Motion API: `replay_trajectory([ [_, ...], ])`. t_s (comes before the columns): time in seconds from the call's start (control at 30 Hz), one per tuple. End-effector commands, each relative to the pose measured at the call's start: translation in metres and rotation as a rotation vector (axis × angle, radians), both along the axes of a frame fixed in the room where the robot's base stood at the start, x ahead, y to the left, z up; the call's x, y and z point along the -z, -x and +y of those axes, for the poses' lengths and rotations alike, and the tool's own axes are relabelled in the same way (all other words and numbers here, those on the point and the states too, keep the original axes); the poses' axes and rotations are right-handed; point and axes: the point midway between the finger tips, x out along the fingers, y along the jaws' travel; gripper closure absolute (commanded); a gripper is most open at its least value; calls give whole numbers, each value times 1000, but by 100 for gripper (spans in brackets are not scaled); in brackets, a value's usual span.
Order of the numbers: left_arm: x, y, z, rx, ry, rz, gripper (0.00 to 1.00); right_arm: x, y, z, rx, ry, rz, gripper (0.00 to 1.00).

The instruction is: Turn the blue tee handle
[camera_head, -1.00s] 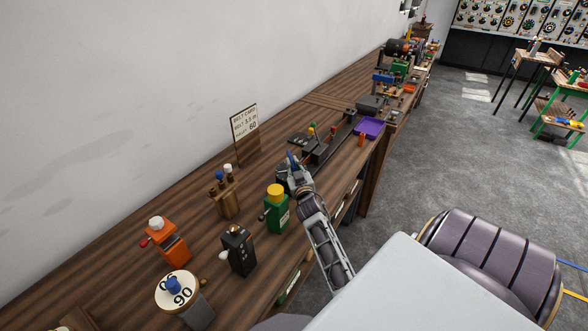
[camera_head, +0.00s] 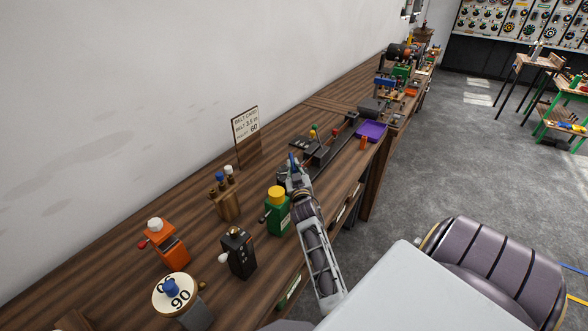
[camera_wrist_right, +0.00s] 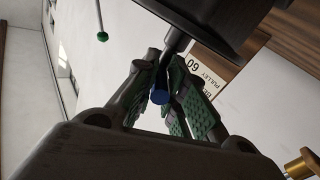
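The blue tee handle (camera_wrist_right: 159,98) shows in the right wrist view, end on, at the tip of a grey rod below a dark body. The green-padded fingers of my right gripper (camera_wrist_right: 168,90) are closed in on both sides of it and appear to touch it. In the head view my right gripper (camera_head: 295,172) is at the black device beyond the green box, with a bit of blue (camera_head: 292,158) at its tips. It covers most of the handle there. My left gripper is not in view.
The green box with a yellow cap (camera_head: 278,212) stands close to my right forearm. A sign (camera_head: 245,124) and purple tray (camera_head: 372,131) are farther along.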

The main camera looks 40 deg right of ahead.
Motion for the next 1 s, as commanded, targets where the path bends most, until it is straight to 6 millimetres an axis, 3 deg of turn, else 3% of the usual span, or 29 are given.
replay_trajectory([
  [0.03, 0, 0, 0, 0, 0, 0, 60, 5, 1, 0, 1, -5, 9, 79],
  [0.17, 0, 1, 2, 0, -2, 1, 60, 5, 1, 0, 1, -5, 8, 64],
  [0.43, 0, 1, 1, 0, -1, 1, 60, -7, 1, -1, 2, -1, 4, 64],
  [1.0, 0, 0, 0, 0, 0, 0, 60, -82, 0, 0, 0, 1, -1, 64],
])
